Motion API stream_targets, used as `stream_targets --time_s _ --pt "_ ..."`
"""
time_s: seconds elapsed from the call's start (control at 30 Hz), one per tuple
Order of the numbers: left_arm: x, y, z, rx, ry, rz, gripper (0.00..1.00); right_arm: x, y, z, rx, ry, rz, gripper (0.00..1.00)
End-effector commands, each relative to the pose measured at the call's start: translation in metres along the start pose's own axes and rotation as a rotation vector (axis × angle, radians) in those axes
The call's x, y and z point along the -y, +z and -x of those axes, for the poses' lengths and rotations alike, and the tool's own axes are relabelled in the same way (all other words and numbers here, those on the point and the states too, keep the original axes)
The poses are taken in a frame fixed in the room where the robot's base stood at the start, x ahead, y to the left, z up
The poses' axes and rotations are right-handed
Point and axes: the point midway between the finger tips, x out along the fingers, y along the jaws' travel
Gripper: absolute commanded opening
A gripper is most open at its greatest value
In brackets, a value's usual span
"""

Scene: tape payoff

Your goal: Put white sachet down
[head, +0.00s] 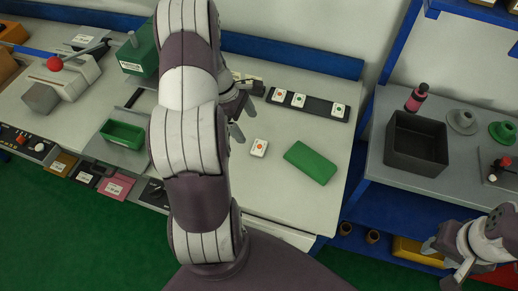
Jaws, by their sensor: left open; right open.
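A white sachet (259,147) with an orange mark lies flat on the light worktable (290,212). It is beside a green pouch-like piece (311,162) and apart from it. My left gripper (248,110) is open just above and behind the sachet, not touching it. My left arm crosses the middle of the head view and hides part of the table. My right gripper (437,264) is open and empty at the lower right, in front of the right-hand bench.
A dark strip (319,108) at the back holds three white sachets with coloured marks. A green tray (122,134) and a red-knobbed machine (64,82) stand on the left. A dark grey bin (416,144) and a pink-capped bottle (417,97) stand on the right bench.

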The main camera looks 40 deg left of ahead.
Motion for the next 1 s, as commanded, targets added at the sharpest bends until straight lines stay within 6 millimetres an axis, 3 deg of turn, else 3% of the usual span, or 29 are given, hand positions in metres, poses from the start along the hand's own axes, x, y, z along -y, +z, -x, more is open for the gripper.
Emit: stream_targets --time_s 0.13,0.33,0.53,0.8,0.83,0.87,1.0 --pt "0.0 0.001 -0.033 -0.001 -0.003 -0.005 0.94 0.0 -0.001 0.006 0.0 0.0 0.0 0.43" --pt "-0.001 0.001 -0.057 -0.003 -0.002 -0.006 0.94 0.0 -0.002 0.011 0.0 0.0 0.0 0.43" --pt "-0.003 0.001 -0.094 -0.003 -0.001 -0.007 0.94 0.0 -0.003 0.021 0.0 0.0 0.0 0.43" --pt "-0.003 0.0 -0.103 -0.004 0.001 -0.009 0.94 0.0 -0.003 0.02 0.0 0.0 0.0 0.43" --pt "-0.003 0.0 -0.103 -0.004 0.001 -0.009 0.9 0.0 -0.003 0.02 0.0 0.0 0.0 0.43" --pt "-0.003 0.0 -0.103 -0.004 0.001 -0.009 0.81 0.0 -0.003 0.02 0.0 0.0 0.0 0.43" --pt "-0.003 0.0 -0.103 -0.004 0.001 -0.009 0.35 0.0 -0.003 0.02 0.0 0.0 0.0 0.43"
